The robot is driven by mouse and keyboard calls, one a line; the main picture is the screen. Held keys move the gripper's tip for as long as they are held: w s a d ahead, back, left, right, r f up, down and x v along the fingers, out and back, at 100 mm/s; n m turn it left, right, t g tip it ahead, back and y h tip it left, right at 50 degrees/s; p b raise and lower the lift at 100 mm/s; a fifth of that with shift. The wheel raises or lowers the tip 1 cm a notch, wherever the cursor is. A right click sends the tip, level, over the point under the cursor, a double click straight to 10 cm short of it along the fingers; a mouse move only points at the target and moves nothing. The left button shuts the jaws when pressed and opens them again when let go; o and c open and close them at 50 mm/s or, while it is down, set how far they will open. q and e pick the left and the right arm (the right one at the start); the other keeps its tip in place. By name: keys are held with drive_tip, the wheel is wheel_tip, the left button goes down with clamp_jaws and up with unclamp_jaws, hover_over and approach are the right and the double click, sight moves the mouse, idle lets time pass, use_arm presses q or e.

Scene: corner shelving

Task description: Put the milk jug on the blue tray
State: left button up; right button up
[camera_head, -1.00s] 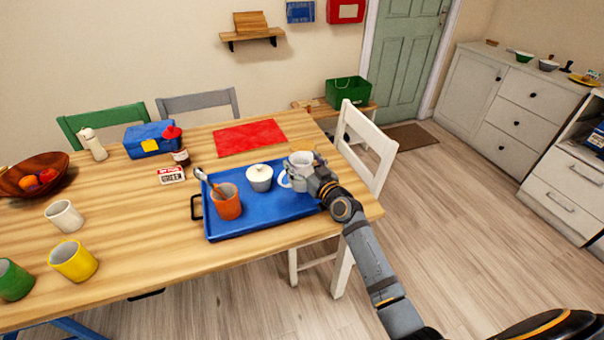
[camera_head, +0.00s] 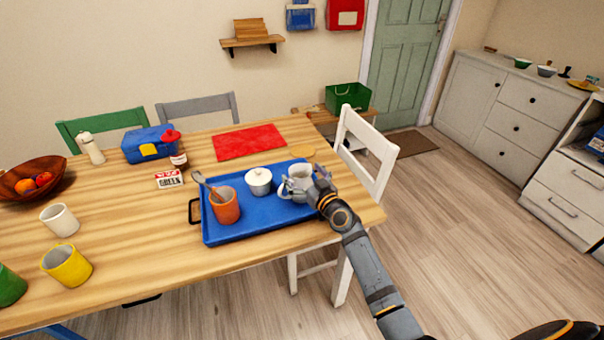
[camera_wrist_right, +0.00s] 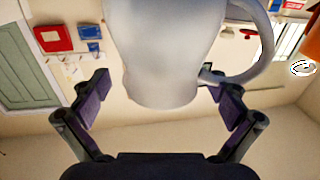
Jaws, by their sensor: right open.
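The milk jug (camera_head: 297,175), a pale grey-white jug with a handle on its left, stands upright at the right end of the blue tray (camera_head: 262,222). My right gripper (camera_head: 309,186) is open, with its fingers on either side of the jug. In the right wrist view the jug (camera_wrist_right: 165,60) sits between the two spread fingers, with gaps visible beside it. The handle shows on the right there. The jug's lower edge is partly hidden by the gripper in the head view. My left gripper is not in view.
A red mat (camera_head: 249,141) lies behind the tray. A white chair (camera_head: 366,160) stands close to the table's right end.

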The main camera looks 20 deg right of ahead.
drive_tip(key=shift+r, duration=0.25)
drive_tip(key=s+d, duration=0.2)
drive_tip(key=s, duration=1)
drive_tip(key=shift+d+p, duration=0.2)
drive_tip(key=shift+p, duration=0.1)
drive_tip(key=shift+w+f, duration=0.1)
drive_tip(key=shift+f, duration=0.05)
